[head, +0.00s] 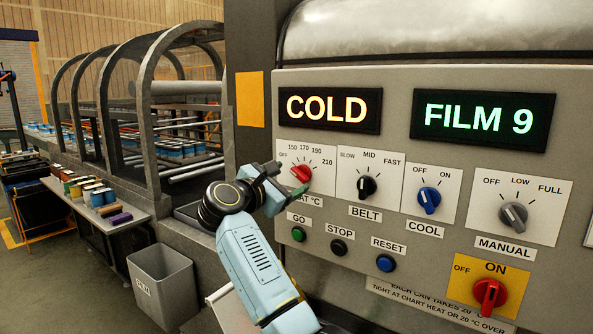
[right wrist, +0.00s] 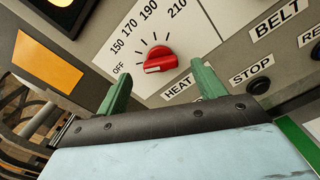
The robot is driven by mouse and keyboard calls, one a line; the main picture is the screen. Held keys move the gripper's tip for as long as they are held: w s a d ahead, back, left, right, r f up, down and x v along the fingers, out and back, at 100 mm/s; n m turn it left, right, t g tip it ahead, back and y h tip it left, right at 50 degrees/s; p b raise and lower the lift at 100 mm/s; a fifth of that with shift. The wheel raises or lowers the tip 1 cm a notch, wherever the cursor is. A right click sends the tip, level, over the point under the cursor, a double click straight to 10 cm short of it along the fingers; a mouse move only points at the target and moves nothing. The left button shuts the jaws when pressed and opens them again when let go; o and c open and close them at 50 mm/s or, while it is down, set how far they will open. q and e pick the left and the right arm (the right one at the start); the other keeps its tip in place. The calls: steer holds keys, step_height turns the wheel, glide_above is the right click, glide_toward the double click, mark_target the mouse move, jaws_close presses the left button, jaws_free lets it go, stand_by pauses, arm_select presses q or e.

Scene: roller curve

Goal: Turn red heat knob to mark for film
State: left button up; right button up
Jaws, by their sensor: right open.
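The red heat knob (head: 301,174) is on a white dial plate marked OFF, 150, 170, 190 and 210, at the left of the grey panel. In the right wrist view the knob (right wrist: 159,60) has its white line toward OFF. My right gripper (head: 290,181) is open in front of the dial. In the right wrist view its green fingers (right wrist: 162,80) stand apart below and to either side of the knob, with nothing between them. Contact is not visible. A lit display reads FILM 9 (head: 482,119); another reads COLD (head: 330,109). My left gripper is out of view.
To the right are the black BELT knob (head: 367,187), blue COOL knob (head: 429,200), grey MANUAL knob (head: 513,216) and red ON switch (head: 489,295). GO, STOP and RESET buttons (head: 386,263) sit below. A bin (head: 162,286) and a can table stand left.

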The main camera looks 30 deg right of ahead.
mark_target(298, 175)
steer(key=shift+p+x, duration=0.35)
steer(key=shift+x, duration=1.8)
steer(key=shift+a, duration=0.1)
steer(key=shift+c, duration=0.3)
steer(key=c, duration=0.9)
steer(key=m+b, duration=0.1)
steer(key=b, duration=0.3)
steer(key=m+b, duration=0.2)
steer(key=b, duration=0.2)
steer(key=shift+f+m+b, duration=0.3)
steer(key=shift+f+b, duration=0.05)
steer(key=shift+c, duration=0.2)
steer(key=shift+r+m+b, duration=0.1)
steer(key=shift+m+b, duration=1)
steer(key=shift+b, duration=0.25)
steer(key=o, duration=1)
steer(key=shift+r, duration=0.1)
